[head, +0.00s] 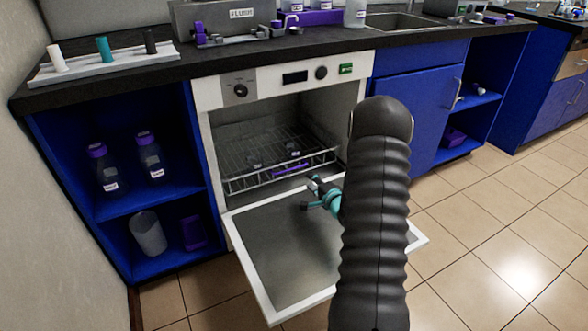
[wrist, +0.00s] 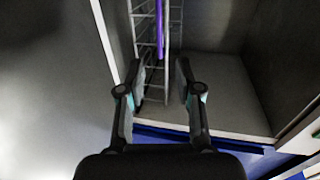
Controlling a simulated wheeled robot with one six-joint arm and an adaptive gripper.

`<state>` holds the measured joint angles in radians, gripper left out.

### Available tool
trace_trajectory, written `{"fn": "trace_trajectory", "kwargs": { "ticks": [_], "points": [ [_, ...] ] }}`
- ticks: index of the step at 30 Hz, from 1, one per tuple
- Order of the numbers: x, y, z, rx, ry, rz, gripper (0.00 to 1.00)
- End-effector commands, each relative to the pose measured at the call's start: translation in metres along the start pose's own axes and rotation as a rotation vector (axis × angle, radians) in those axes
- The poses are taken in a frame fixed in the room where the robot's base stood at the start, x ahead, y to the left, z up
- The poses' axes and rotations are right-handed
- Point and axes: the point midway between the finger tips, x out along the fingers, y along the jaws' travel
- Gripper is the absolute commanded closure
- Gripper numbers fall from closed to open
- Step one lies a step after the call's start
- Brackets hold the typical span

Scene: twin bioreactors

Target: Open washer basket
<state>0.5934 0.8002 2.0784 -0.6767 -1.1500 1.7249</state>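The washer (head: 212,93) stands under the counter with its door (head: 280,255) folded down flat in front. The wire washer basket (head: 232,184) sits inside the chamber, and its purple handle (head: 290,169) is on the front side. My gripper (head: 318,188) is above the lowered door, just in front of the basket. In the wrist view my gripper (wrist: 157,75) has its two fingers apart with nothing gripped between them. The basket wires (wrist: 147,52) and purple handle (wrist: 160,30) lie ahead of the gap, not visibly touched.
Blue open shelves with bottles (head: 110,172) are left of the washer. A blue cupboard door (head: 418,118) is to its right. The counter above holds a white rack (head: 105,65) and a sink (head: 400,21). The tiled floor at right is clear.

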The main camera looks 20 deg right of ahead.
Motion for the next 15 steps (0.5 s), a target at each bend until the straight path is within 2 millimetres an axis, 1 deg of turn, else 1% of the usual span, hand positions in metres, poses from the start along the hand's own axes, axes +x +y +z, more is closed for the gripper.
{"fn": "trace_trajectory", "kwargs": {
  "ticks": [5,8,15],
  "points": [
    [0.012,0.003,0.0,0.012,-0.005,-0.007,0.66],
    [0.027,0.002,0.001,0.01,-0.006,-0.008,0.66],
    [0.072,0.002,0.001,0.009,-0.006,-0.007,0.66]
  ]
}}
